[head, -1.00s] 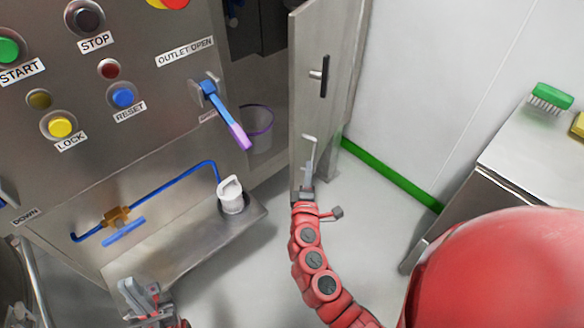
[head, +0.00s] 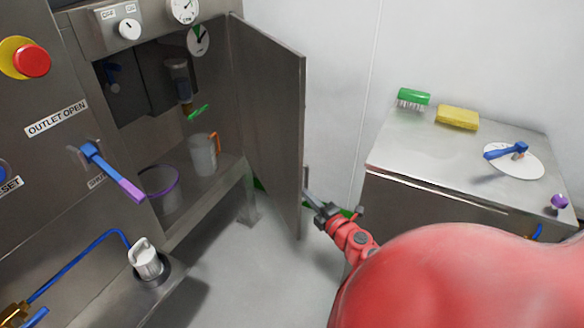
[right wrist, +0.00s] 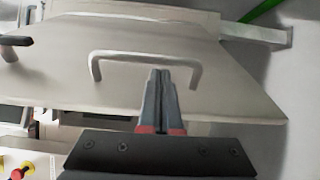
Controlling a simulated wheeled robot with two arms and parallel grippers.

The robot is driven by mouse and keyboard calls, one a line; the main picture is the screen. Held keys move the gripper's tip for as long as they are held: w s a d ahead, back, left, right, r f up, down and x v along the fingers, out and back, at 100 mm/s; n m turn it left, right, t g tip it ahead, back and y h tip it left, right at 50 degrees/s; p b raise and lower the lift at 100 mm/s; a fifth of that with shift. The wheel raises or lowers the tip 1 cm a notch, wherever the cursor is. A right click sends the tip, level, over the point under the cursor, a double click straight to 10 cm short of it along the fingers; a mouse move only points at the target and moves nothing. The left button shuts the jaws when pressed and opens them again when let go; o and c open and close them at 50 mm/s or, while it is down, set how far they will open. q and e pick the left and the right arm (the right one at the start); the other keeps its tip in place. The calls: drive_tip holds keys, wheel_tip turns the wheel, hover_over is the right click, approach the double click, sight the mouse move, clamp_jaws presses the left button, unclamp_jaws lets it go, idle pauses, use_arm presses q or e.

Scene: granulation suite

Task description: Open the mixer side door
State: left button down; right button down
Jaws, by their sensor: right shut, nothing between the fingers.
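The mixer side door (head: 270,110) is a grey metal panel standing wide open, its inner face showing in the head view. My right gripper (head: 311,197) is at the door's free edge on its outer side. In the right wrist view the door's outer face (right wrist: 215,80) carries a U-shaped metal handle (right wrist: 140,56) and a black latch handle (right wrist: 14,41). The shut fingers (right wrist: 160,78) of my right gripper point at the space between the legs of the U-shaped handle, empty. I cannot tell whether they touch the door. My left gripper is out of view.
The open compartment holds a clear jug (head: 204,153) and a purple-rimmed container (head: 160,184). A blue and purple lever (head: 112,170) sticks out from the panel. A metal counter (head: 400,150) with a green brush (head: 413,97) and yellow sponge (head: 457,117) stands at right.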

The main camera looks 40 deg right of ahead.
drive_tip(key=shift+s+d, duration=0.2)
drive_tip(key=shift+d, duration=0.95)
